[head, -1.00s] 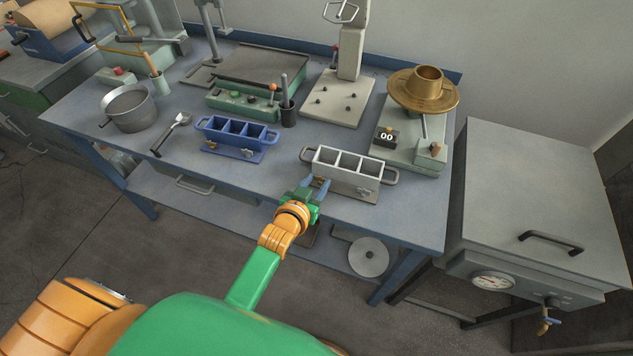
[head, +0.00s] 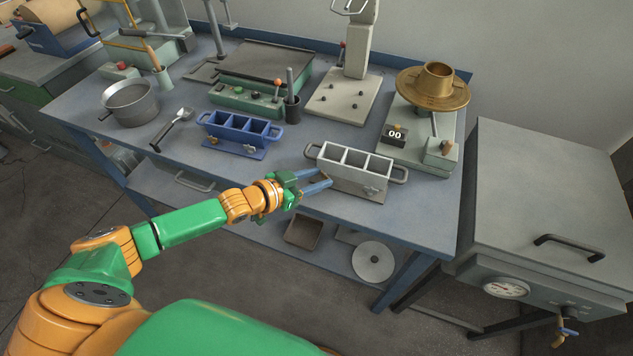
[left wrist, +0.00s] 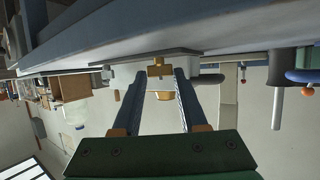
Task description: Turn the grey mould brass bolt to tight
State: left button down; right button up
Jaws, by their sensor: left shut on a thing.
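The grey mould (head: 347,171) is an open block with several compartments and a loop handle at each end, on a flat base plate at the bench's front edge. Its brass bolt (left wrist: 158,66) shows as a small cross-shaped head in the left wrist view. My left gripper (head: 328,180) reaches in from the left to the mould's front left side. In the left wrist view the gripper (left wrist: 158,74) has its blue fingers on either side of the bolt head, shut on it. In the head view the fingers largely hide the bolt. My right gripper is not in view.
A blue mould (head: 236,133) stands left of the grey one. A silver wing-shaped fitting (head: 371,191) is on the grey mould's front right. A scale-like device with a brass pan (head: 432,90) stands behind right. A grey cabinet (head: 545,210) is right of the bench.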

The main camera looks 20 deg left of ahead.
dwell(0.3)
pick_arm(q)
jog(key=shift+c, duration=2.2)
grip_release()
jog(key=shift+w, duration=0.1)
